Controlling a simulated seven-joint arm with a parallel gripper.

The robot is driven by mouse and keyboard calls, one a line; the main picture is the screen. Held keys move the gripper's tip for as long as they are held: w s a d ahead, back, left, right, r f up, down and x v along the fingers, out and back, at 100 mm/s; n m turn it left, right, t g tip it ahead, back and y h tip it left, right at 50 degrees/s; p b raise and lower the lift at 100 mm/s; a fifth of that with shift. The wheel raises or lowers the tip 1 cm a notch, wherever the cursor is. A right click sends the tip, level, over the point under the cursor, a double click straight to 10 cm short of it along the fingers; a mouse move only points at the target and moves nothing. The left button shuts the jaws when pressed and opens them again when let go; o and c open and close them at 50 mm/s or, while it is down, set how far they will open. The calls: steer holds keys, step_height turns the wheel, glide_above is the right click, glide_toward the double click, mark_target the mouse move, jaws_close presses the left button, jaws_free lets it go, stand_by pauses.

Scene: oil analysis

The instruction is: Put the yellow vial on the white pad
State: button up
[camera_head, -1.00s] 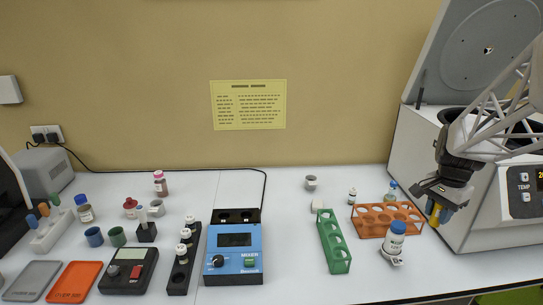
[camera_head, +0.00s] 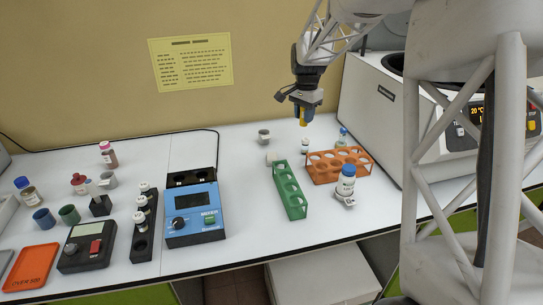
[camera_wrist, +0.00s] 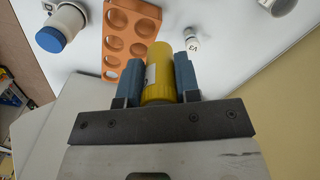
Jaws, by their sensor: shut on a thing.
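My gripper (camera_head: 304,101) is in the air above the back part of the bench, left of the centrifuge. It is shut on the yellow vial (camera_head: 303,118), which hangs below the fingers. In the wrist view, the vial (camera_wrist: 158,72) sits between the two blue-grey fingers (camera_wrist: 154,78). A small white square (camera_head: 272,157), which looks like the white pad, lies on the bench behind the green rack, below and left of my gripper. I cannot make it out in the wrist view.
The green rack (camera_head: 289,190) and orange rack (camera_head: 322,170) stand in front. A blue-capped bottle (camera_head: 346,182) stands right of the green rack. A small white cup (camera_head: 264,136) and a small vial (camera_head: 305,146) are near the square. The blue mixer (camera_head: 194,214) is left.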

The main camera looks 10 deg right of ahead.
steer(key=w+a+f, duration=0.1)
steer(key=w+a, duration=0.7)
steer(key=a, duration=0.1)
glide_above(272, 156)
steer(key=shift+n, duration=0.3)
steer(key=shift+w+f, duration=0.1)
steer(key=shift+f, duration=2.4)
steer(key=shift+f, duration=2.5)
steer(key=shift+f, duration=2.5)
steer(key=shift+f, duration=0.15)
steer(key=o, duration=0.9)
